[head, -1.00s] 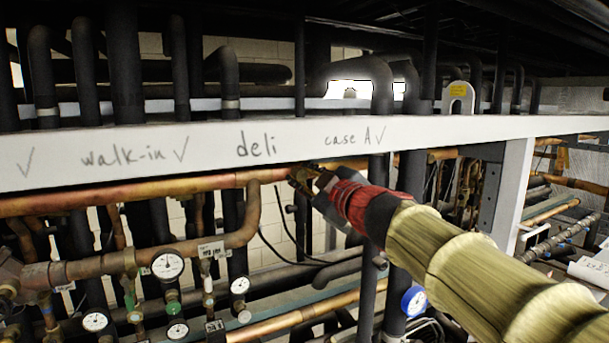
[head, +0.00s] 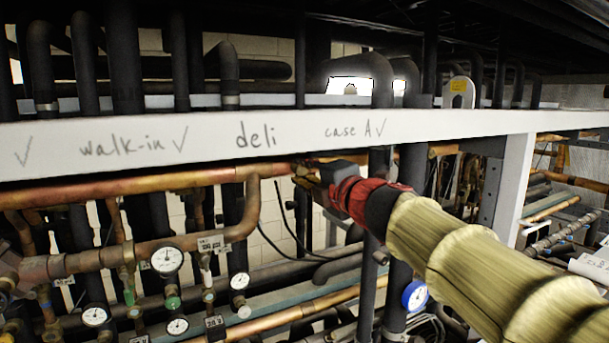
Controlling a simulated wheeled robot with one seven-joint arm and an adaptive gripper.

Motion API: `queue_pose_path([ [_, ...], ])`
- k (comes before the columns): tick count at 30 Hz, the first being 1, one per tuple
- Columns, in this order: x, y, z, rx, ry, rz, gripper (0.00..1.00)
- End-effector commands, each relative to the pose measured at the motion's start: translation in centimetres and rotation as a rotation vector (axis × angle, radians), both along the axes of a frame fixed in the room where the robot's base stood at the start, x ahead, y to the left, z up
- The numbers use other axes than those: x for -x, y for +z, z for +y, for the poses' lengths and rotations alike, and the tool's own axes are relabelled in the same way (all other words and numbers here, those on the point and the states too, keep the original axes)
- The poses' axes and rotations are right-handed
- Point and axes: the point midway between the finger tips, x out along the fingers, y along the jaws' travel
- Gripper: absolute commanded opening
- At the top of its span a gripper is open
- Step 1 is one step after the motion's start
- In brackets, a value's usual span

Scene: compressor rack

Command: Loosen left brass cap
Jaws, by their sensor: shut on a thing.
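My gripper (head: 308,178) is at the right end of the upper copper pipe (head: 150,188), just under the white beam. Its fingers are shut on a small brass-coloured fitting there, which looks like the brass cap. The fingers and the dark gripper body hide most of the cap, so its thread and any gap behind it cannot be made out. My arm, with its red and black wrist and ribbed tan sleeve, reaches in from the lower right.
The white beam (head: 300,135) with handwritten labels runs just above my gripper. Pressure gauges (head: 168,260) and valves hang at the lower left. Dark vertical pipes (head: 384,215) stand close behind my wrist. A blue-rimmed gauge (head: 415,296) sits below my arm.

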Motion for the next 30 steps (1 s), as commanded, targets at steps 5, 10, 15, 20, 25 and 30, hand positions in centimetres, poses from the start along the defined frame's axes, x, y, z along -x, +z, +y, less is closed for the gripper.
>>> queue_pose_path([
  [5,-0.07,-0.38,0.01,0.146,0.000,-0.058,0.00],
  [10,-0.08,-0.37,0.01,0.265,0.000,-0.108,0.00],
  [15,-0.08,-0.39,0.00,0.356,0.001,-0.146,0.00],
  [20,-0.09,-0.40,-0.01,0.412,0.001,-0.168,0.00],
  [25,-0.10,-0.41,0.00,0.444,0.001,-0.181,0.00],
  [30,-0.11,-0.42,0.00,0.453,0.002,-0.184,0.00],
])
